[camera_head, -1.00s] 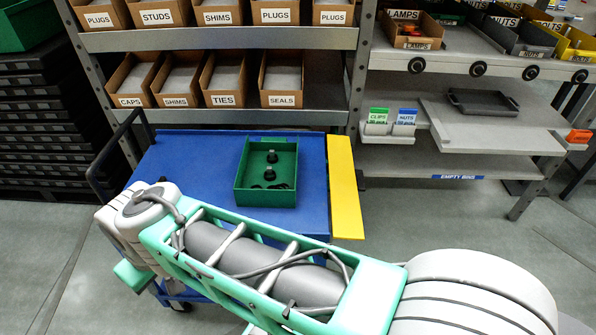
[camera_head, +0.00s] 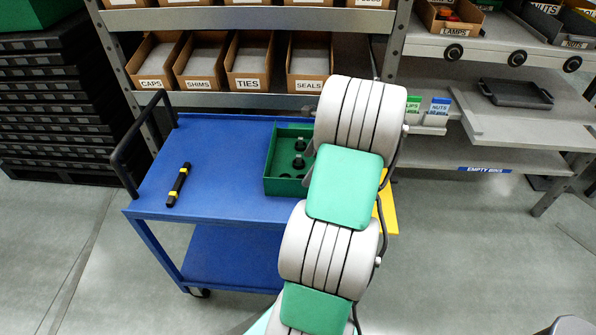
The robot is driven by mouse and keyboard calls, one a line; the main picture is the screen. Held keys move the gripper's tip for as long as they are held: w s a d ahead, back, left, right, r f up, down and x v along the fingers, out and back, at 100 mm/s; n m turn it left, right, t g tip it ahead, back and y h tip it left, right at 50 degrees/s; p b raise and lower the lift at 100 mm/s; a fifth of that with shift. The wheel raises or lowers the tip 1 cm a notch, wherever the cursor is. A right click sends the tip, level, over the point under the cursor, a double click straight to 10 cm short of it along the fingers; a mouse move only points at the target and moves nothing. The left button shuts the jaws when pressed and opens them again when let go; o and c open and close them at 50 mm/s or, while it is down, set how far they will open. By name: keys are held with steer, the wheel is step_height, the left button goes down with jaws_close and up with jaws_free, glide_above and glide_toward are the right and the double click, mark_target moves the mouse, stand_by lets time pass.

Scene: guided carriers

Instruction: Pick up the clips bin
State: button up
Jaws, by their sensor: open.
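A green bin (camera_head: 285,187) stands on the blue cart (camera_head: 222,150), with several dark parts (camera_head: 299,153) inside. No name can be read on this bin, so I cannot tell if it is the clips bin. Its right side is hidden behind my arm. A small green card reading CLIPS (camera_head: 412,105), partly covered by my arm, stands on the right rack beside a blue NUTS card (camera_head: 439,106). My gripper cannot be made out; my own arm links cover the area right of the bin.
A black bar with yellow bands (camera_head: 178,185) lies on the cart's left part. The cart has a black handle (camera_head: 129,148) at left and a yellow flap (camera_head: 388,215) at right. Cardboard bins (camera_head: 249,62) line the rack behind. A dark tray (camera_head: 515,93) sits on the right rack.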

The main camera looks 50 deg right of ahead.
mark_target(299, 177)
steer(key=x, duration=0.7)
steer(key=shift+w+a+f, duration=0.15)
steer(key=shift+w+f, duration=0.05)
steer(key=shift+w, duration=0.05)
steer(key=shift+c, duration=0.3)
steer(key=c, duration=1.9)
steer(key=shift+r, duration=0.15)
steer(key=shift+c, duration=0.2)
